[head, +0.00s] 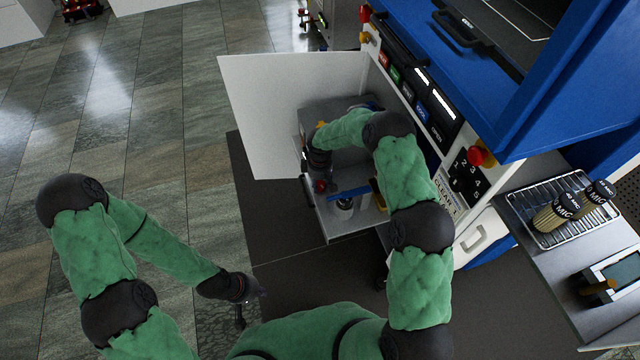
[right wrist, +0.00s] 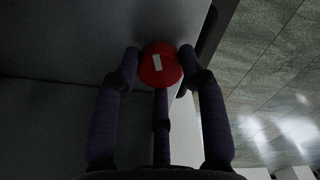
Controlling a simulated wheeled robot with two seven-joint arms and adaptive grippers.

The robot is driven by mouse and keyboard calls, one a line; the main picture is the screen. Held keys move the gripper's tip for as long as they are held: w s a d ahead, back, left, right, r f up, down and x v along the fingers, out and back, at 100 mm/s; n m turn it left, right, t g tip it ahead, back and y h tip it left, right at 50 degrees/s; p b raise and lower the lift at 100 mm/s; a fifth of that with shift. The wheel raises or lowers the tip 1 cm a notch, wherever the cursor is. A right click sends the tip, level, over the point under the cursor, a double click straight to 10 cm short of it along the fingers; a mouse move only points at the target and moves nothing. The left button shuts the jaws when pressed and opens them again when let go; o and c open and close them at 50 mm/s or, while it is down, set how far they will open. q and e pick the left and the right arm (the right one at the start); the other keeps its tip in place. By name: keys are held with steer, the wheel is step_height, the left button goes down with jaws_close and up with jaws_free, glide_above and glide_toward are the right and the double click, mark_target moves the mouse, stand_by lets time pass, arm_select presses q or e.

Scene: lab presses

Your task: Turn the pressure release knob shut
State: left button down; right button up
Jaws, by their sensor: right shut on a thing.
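The red round knob (right wrist: 161,65) with a white bar mark sits at the top centre of the right wrist view, on a grey panel face. The mark is close to upright, leaning slightly. My right gripper (right wrist: 160,72) has a finger on each side of the knob and is shut on it. In the head view the red knob (head: 320,186) shows small at the front of the grey unit, with my right gripper (head: 319,172) over it. My left gripper (head: 252,303) hangs low over the dark mat, empty, its fingers apart.
An open white door (head: 270,115) stands left of the grey unit (head: 340,108). A blue press (head: 560,110) with buttons is at right. A side shelf (head: 515,215) holds a wire rack with jars. The tiled floor at left is clear.

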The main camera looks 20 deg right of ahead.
mark_target(320, 184)
steer(key=shift+m+b, duration=0.4)
steer(key=shift+m, duration=1.5)
steer(key=o, duration=1.2)
steer(key=shift+c, duration=0.2)
step_height(320, 184, up, 12)
